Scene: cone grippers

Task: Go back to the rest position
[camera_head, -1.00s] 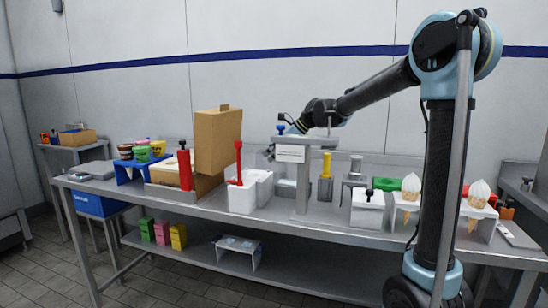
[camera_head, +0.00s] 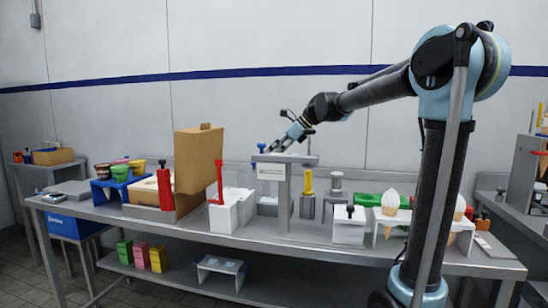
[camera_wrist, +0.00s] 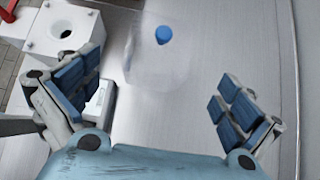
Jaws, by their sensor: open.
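My gripper (camera_head: 288,137) is above the back of the long metal table, by the top of a grey stand (camera_head: 283,190) with a white label. In the wrist view my gripper (camera_wrist: 160,105) has its two blue-padded fingers spread wide, with nothing held between them. Below it a clear container (camera_wrist: 160,68) with a blue knob (camera_wrist: 163,34) stands on the metal surface. The blue knob also shows in the head view (camera_head: 261,147), just left of the gripper.
The long table (camera_head: 120,213) holds a cardboard box (camera_head: 198,160), a white dispenser with a red handle (camera_head: 223,215), a yellow-topped dispenser (camera_head: 307,205) and ice cream cones (camera_head: 391,207) in a white holder. Free air lies above the table to the left.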

